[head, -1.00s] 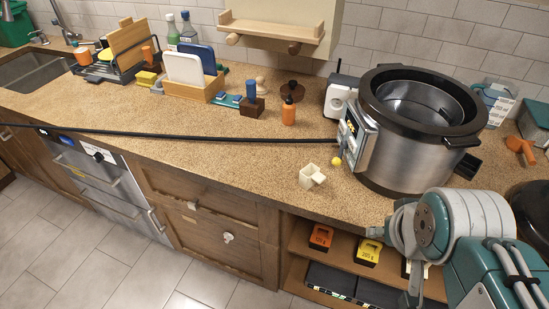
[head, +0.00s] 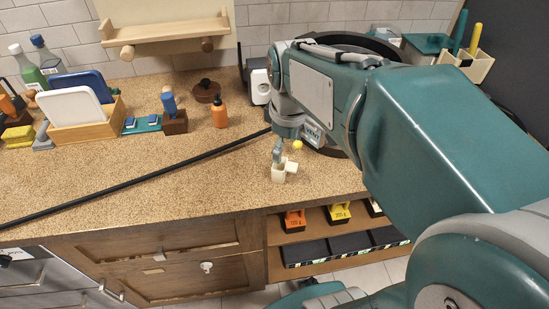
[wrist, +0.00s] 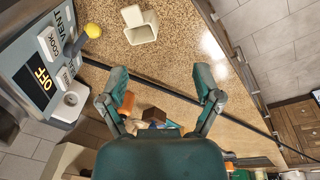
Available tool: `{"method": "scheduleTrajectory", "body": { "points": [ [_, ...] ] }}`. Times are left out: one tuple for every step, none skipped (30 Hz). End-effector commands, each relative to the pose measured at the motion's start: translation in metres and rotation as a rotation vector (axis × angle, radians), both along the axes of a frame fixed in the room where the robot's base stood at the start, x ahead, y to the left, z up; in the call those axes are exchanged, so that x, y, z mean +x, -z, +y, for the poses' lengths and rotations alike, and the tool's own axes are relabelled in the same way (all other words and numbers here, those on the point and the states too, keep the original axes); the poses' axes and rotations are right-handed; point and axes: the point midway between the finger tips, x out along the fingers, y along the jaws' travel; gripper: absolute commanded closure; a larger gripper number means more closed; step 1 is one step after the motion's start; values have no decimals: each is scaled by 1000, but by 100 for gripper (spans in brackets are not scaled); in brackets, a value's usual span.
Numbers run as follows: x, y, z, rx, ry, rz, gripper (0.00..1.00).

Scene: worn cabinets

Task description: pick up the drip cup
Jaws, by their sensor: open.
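The drip cup is a small cream square cup with a side tab (head: 279,173), standing on the speckled counter in front of the cooker. In the wrist view the drip cup (wrist: 141,30) lies at the top, beyond the fingertips. My gripper (head: 278,151) appears just above or behind the cup in the head view; any contact is unclear there. In the wrist view my gripper (wrist: 161,72) has its two fingers spread, with nothing between them. My arm hides most of the cooker in the head view.
A black cable (head: 130,184) crosses the counter and passes near the gripper.

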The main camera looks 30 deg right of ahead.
Motion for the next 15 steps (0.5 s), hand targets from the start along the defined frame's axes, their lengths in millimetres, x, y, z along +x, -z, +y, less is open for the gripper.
{"method": "scheduleTrajectory", "body": {
  "points": [
    [7,5,-10,1,-34,31,17],
    [11,7,-15,2,-61,47,17],
    [15,10,-21,4,-95,66,17],
    [18,12,-25,5,-119,80,17],
    [21,14,-29,7,-141,92,17],
    [24,17,-34,9,-166,106,17],
    [26,18,-36,11,-184,115,17],
    [28,20,-38,13,-199,123,17],
    [29,21,-40,14,-215,131,17],
    [30,22,-41,15,-225,135,17],
    [31,23,-41,15,-233,139,17],
    [32,25,-41,14,-239,142,17],
    [32,27,-40,15,-242,144,17],
    [32,30,-39,15,-244,146,17],
    [32,35,-39,13,-245,146,17]
  ]
}}
